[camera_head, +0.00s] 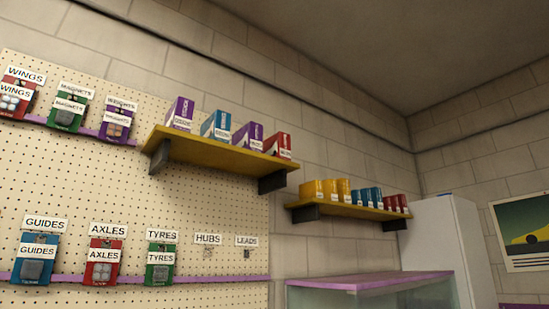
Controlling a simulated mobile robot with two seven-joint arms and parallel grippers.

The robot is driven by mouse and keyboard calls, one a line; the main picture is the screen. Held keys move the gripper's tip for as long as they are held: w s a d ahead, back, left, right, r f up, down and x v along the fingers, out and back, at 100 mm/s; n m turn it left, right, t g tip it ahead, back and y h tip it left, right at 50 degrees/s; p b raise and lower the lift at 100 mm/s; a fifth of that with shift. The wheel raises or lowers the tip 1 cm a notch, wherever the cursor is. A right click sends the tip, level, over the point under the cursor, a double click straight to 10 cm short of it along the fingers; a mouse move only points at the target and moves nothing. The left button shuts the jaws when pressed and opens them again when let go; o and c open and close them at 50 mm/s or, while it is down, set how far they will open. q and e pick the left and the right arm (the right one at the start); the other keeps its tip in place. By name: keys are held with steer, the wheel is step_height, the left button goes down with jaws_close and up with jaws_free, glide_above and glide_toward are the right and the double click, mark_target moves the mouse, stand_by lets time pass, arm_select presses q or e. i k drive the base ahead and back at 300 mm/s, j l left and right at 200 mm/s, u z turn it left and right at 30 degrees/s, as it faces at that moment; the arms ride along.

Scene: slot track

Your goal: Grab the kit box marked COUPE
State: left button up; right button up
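Several upright boxes stand in a row on a yellow wall shelf (215,157): a purple box (181,112), a blue box (217,126), a second purple box (248,137) and a red box (277,145). Each has a white label, but the print is too small to read, so I cannot tell which one is marked COUPE. Neither of my grippers is in view.
A second yellow shelf (345,211) holds small yellow, blue and red boxes. A pegboard (60,200) on the left carries labelled packets. A glass case with a purple top (370,281), a white cabinet (440,240) and a car poster (524,232) are at the right.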

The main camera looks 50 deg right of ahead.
mark_target(278, 145)
steer(key=i+l, duration=0.1)
steer(key=l, duration=1.65)
steer(key=i+u, duration=0.05)
steer(key=i, duration=0.05)
